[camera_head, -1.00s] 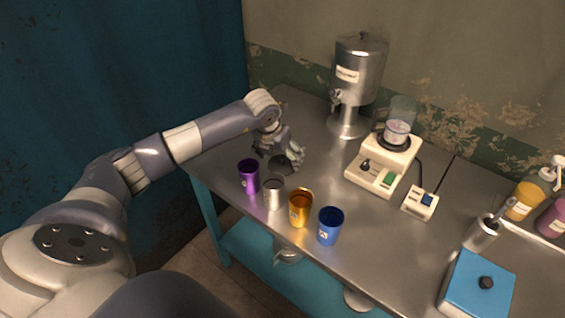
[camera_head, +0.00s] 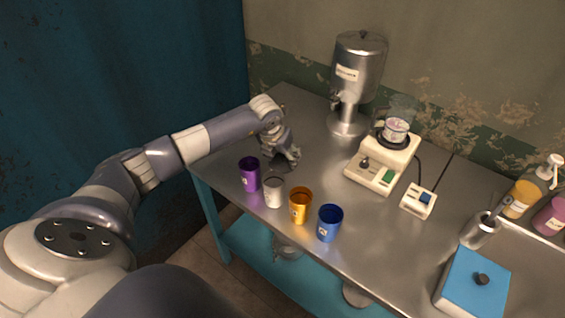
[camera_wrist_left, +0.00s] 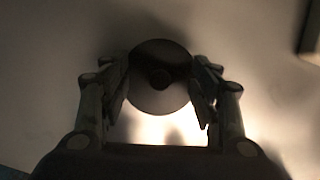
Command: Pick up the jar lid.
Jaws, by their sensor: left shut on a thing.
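The jar lid (camera_wrist_left: 158,97) is a dark round disc with a small knob at its centre, seen between the fingers in the left wrist view. My left gripper (camera_wrist_left: 160,92) is shut on it, with a finger at each side of its rim. In the head view my left gripper (camera_head: 287,158) points down over the left part of the metal table (camera_head: 330,180), behind the purple cup. The lid is mostly hidden by the fingers there, and I cannot tell whether it touches the table. My right gripper is out of view.
Purple (camera_head: 249,176), silver (camera_head: 273,193), orange (camera_head: 300,207) and blue (camera_head: 329,225) cups line the front edge, close to my left gripper. A metal dispenser (camera_head: 357,75) stands behind. A white hotplate machine (camera_head: 381,165) with a glass jar (camera_head: 396,130) is to the right.

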